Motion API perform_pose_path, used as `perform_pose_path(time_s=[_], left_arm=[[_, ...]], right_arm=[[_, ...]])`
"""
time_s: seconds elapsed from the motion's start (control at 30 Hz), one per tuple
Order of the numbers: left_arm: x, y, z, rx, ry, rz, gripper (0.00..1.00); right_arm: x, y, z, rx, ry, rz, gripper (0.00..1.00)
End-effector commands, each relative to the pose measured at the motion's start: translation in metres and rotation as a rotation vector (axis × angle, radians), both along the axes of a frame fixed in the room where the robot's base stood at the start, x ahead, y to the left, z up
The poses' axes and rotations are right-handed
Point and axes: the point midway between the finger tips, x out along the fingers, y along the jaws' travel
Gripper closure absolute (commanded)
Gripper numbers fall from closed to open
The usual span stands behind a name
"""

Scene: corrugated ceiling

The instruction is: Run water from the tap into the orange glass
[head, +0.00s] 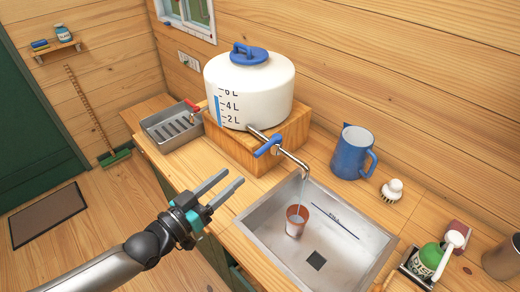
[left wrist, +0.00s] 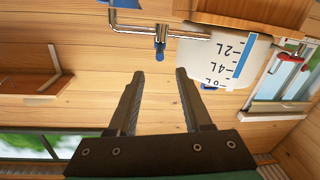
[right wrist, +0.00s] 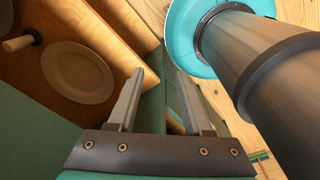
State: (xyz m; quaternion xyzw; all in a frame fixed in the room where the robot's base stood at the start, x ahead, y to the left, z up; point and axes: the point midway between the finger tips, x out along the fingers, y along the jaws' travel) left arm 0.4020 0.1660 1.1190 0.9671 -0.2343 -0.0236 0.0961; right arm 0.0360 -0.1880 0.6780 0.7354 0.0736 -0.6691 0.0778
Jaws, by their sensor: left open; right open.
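The orange glass (head: 291,226) stands upright in the metal sink (head: 337,262), under the end of the tap's spout (head: 292,159). A thin pale stream of water runs from the spout down to the glass. The tap's blue handle (head: 268,146) is at the front of the white water tank (head: 236,88); the tap also shows in the left wrist view (left wrist: 160,40). My left gripper (head: 234,178) is open and empty, left of the sink and apart from the handle. My right gripper (right wrist: 161,71) is open and empty in the right wrist view, outside the head view.
A blue jug (head: 350,155) and a brush (head: 392,190) stand behind the sink. A green soap bottle (head: 429,257) is at its right. A metal drip tray (head: 170,124) lies left of the tank.

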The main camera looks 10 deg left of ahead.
Motion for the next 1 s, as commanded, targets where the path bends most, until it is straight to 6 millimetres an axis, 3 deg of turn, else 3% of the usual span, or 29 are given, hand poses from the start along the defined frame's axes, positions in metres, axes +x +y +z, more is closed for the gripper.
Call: perform_pose_path(time_s=[0.7, 1.0], left_arm=[[0.095, -0.049, 0.001, 0.000, -0.004, 0.001, 0.50], [0.116, -0.060, 0.001, 0.001, -0.002, 0.000, 0.50]], right_arm=[[-0.001, 0.000, 0.001, 0.000, 0.002, 0.000, 0.50], [-0.002, 0.000, 0.000, -0.001, 0.003, 0.000, 0.50]])
